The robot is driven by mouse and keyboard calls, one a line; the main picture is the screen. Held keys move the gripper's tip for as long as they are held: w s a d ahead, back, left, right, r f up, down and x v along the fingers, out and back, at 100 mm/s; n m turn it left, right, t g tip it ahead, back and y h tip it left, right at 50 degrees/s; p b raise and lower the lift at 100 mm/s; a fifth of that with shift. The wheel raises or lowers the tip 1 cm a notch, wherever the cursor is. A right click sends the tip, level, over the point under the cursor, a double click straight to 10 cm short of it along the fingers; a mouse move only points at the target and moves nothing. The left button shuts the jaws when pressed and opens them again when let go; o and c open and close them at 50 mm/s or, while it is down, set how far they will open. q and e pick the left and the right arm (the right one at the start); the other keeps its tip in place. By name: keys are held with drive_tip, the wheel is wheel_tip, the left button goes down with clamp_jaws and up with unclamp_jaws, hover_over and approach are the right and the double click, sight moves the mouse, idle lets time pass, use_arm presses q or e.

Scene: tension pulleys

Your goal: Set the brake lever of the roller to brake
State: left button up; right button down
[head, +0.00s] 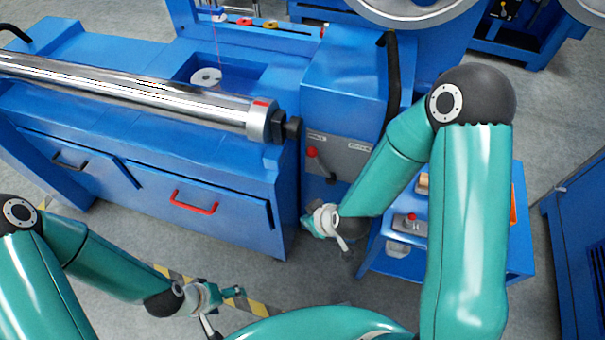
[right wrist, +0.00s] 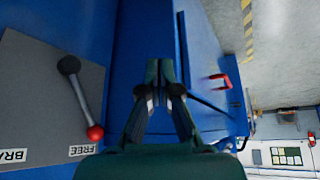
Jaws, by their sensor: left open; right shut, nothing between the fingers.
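The brake lever (head: 313,157) is a short lever with a red knob on a grey plate (head: 348,158) on the blue machine's front. In the right wrist view the lever (right wrist: 82,98) shows at left, its red knob beside the FREE label (right wrist: 82,150); the BRA label (right wrist: 13,156) is cut off by the picture's edge. The chrome roller (head: 150,92) lies across the bench top at left. My right gripper (right wrist: 165,75) is shut and empty, apart from the lever; in the head view it is below the plate. My left gripper (head: 224,308) is open and empty, low over the floor.
A small blue cart (head: 375,262) with items on top stands right of my right gripper. The bench front has a drawer with a red handle (head: 194,202). A black bent handle (head: 391,75) rises beside the machine's housing.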

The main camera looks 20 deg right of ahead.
sight(322, 167)
drive_tip(key=w+f+n+t+b, duration=0.1)
drive_tip(key=w+n+t+b, duration=0.25)
drive_tip(key=w+b, duration=0.2)
use_arm(q)
wheel_tip(322, 167, down, 30)
drive_tip(key=b, duration=2.1)
drive_tip(key=shift+r, duration=0.25)
use_arm(e)
wheel_tip(322, 167, up, 6)
drive_tip(key=d+n+t+h, duration=0.1)
drive_tip(key=n+t+h, duration=0.3)
drive_tip(key=n+t, duration=0.3)
drive_tip(key=n, duration=0.3)
drive_tip(key=shift+d+r+n, duration=0.25)
drive_tip(key=shift+d+n, duration=0.1)
drive_tip(key=shift+d, duration=0.05)
drive_tip(key=shift+w, duration=0.15)
use_arm(q)
wheel_tip(322, 167, up, 7)
drive_tip(key=p, duration=0.6)
drive_tip(key=shift+f+p, duration=0.2)
drive_tip(key=shift+p, duration=0.1)
use_arm(e)
drive_tip(key=w+d+f, duration=0.1)
drive_tip(key=w, duration=0.8)
drive_tip(key=shift+w, duration=0.4)
